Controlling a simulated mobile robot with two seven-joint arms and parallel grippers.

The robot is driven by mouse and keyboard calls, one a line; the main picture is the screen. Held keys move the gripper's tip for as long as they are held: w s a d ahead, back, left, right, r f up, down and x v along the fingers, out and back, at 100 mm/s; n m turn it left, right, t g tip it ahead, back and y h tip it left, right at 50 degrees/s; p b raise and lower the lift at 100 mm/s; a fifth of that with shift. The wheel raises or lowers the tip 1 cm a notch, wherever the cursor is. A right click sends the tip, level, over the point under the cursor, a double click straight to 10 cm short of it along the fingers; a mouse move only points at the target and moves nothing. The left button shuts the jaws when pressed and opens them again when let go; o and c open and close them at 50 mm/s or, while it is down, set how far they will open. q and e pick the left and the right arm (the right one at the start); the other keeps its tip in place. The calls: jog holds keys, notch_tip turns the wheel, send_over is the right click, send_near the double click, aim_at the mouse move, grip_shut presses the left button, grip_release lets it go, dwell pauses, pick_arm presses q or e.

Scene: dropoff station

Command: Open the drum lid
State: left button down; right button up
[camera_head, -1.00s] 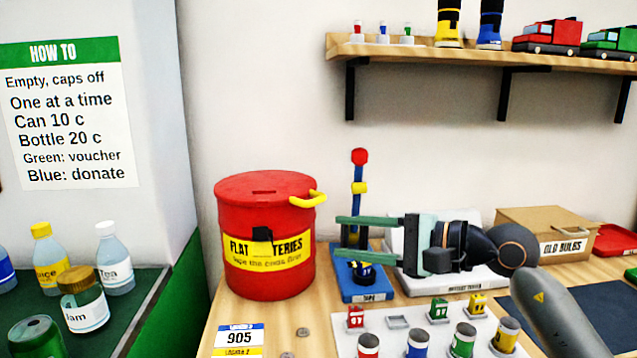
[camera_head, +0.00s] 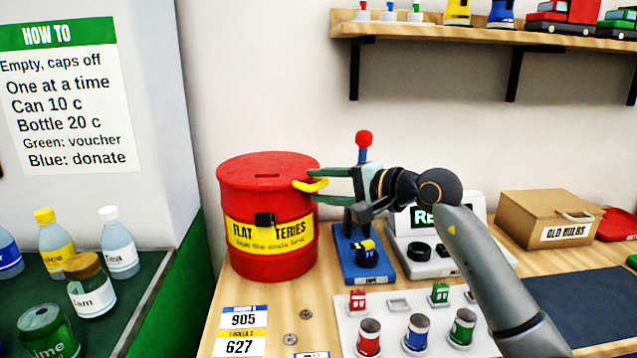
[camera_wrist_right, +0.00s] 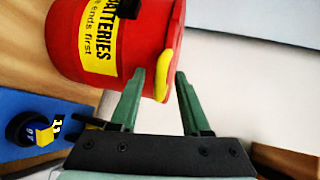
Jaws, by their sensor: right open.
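The red drum (camera_head: 268,225) stands upright on the wooden counter with its red lid (camera_head: 250,167) closed flat on top. A yellow handle (camera_head: 311,185) sticks out from the lid's right edge. My right gripper (camera_head: 319,187) is open and comes from the right, one finger above the handle and one below. In the right wrist view the handle (camera_wrist_right: 164,76) lies between the two green fingertips; whether they touch it I cannot tell. A black latch-like piece (camera_head: 265,219) sits on the drum's front, over the yellow label. My left gripper is not in view.
A grey device (camera_head: 430,262) and cardboard box (camera_head: 548,218) are farther right. A shelf (camera_head: 480,38) hangs above.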

jog(key=shift+w+a+f, duration=0.1)
jog(key=shift+w+a, duration=0.25)
jog(key=shift+a, duration=0.05)
grip_shut()
dwell(1.3)
